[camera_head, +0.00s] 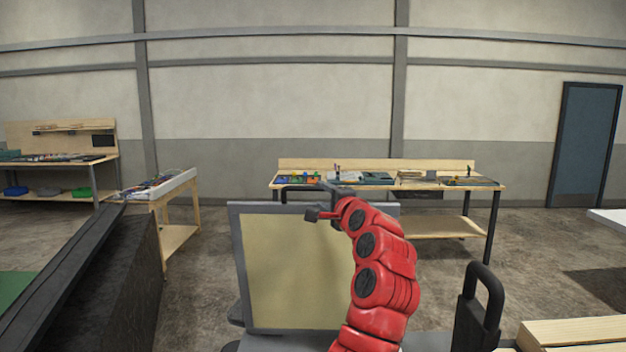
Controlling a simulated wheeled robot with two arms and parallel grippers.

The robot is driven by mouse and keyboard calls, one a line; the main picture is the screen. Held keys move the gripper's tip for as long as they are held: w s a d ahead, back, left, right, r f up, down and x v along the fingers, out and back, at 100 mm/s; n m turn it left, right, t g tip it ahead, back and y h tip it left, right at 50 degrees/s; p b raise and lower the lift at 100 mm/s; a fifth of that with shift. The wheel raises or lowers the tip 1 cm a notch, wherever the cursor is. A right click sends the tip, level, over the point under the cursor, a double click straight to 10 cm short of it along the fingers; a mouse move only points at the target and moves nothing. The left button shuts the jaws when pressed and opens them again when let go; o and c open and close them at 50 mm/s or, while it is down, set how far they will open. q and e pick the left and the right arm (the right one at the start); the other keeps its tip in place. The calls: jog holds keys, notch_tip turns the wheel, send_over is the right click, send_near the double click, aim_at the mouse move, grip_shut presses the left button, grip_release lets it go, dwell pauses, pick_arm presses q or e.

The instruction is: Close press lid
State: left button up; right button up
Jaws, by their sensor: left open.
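The press lid (285,265) is a grey-framed panel with a beige inner face, standing raised and nearly upright in the middle of the view. A dark bar handle (287,188) shows at its top edge. My left gripper (318,203) is open at the upper part of the lid, by the top edge and handle. I cannot tell whether it touches the lid. My red left arm hides the lid's right part. Only a little of the grey press base shows below the lid. My right gripper is not in view.
A dark upright handle (486,305) stands at the lower right beside light wooden boards (575,331). A dark sloped-edge unit (110,285) is at the left. Workbenches with small parts (400,183) stand farther back, with open concrete floor between.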

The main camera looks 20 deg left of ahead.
aim_at(314, 190)
pick_arm(q)
jog(key=p+x, duration=0.2)
jog(key=x, duration=0.5)
jog(key=shift+w+p, duration=0.1)
jog(key=shift+p, duration=0.2)
grip_shut()
jog(key=shift+f, duration=0.1)
dwell(1.0)
